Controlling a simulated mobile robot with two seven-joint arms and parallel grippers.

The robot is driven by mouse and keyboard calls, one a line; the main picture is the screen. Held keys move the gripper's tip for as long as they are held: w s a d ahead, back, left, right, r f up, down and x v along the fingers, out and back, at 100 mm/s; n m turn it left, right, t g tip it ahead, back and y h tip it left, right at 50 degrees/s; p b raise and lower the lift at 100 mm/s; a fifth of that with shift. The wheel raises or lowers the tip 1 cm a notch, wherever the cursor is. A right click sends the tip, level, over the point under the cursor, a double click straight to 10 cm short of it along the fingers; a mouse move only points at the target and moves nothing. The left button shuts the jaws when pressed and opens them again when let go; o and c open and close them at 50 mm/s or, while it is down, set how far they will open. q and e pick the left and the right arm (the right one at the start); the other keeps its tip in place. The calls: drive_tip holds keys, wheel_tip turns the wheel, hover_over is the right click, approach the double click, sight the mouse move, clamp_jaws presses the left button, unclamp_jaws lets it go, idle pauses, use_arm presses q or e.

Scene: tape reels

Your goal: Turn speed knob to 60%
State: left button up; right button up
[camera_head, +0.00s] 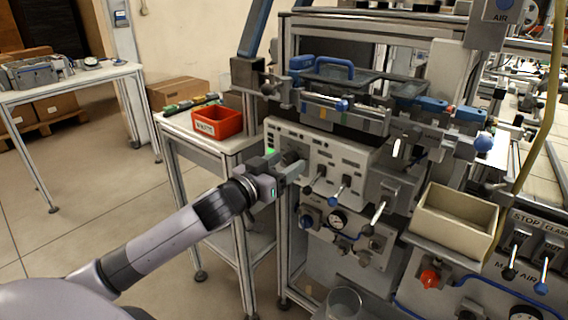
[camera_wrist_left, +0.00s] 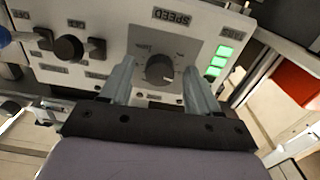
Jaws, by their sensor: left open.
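The speed knob (camera_wrist_left: 160,70) is a round dark knob on a grey plate under the label SPEED in the left wrist view, where the picture is turned over. My left gripper (camera_wrist_left: 157,80) is open, with one finger on each side of the knob and a visible gap to it. Whether the fingers touch the panel I cannot tell. In the head view my left gripper (camera_head: 284,167) is at the left end of the white control panel (camera_head: 340,162), and the knob is largely hidden behind it. The knob's setting is too small to read. My right gripper is not in view.
Green lights (camera_wrist_left: 219,60) sit beside the speed plate. Another dark knob (camera_wrist_left: 68,47) is on the same panel. A red bin (camera_head: 217,122) stands on a side table left of the panel. Levers and a beige box (camera_head: 453,222) are to the right.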

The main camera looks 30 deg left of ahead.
use_arm(q)
drive_tip(key=shift+w, duration=0.25)
drive_tip(key=c, duration=1)
drive_tip(key=shift+c, duration=0.2)
